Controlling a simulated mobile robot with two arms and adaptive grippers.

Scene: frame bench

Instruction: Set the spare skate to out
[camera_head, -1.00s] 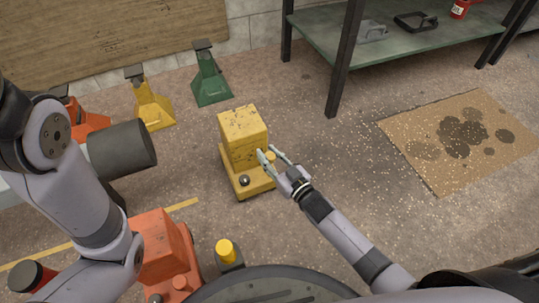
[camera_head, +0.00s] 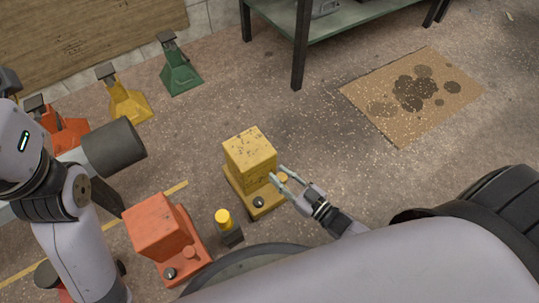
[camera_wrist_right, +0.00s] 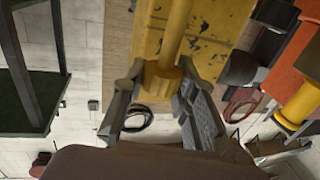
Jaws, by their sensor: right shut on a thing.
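A yellow wheeled block, which looks like a skate (camera_head: 250,157), stands upright on the floor in the middle of the head view. It has a dark round knob at its front corner and a yellow knob at its right side. My right gripper (camera_head: 281,180) is at that side. In the right wrist view, my right gripper's fingers (camera_wrist_right: 160,105) are shut on a yellow knob at the foot of a yellow post (camera_wrist_right: 176,30). A similar orange skate (camera_head: 160,226) stands nearer, to the left. My left arm shows at the left; its gripper is out of view.
A short yellow-topped post (camera_head: 226,222) stands between the two skates. Green (camera_head: 180,75) and yellow (camera_head: 125,105) stands are at the back left, with a metal bench (camera_head: 350,18) behind. A stained board (camera_head: 450,95) lies right.

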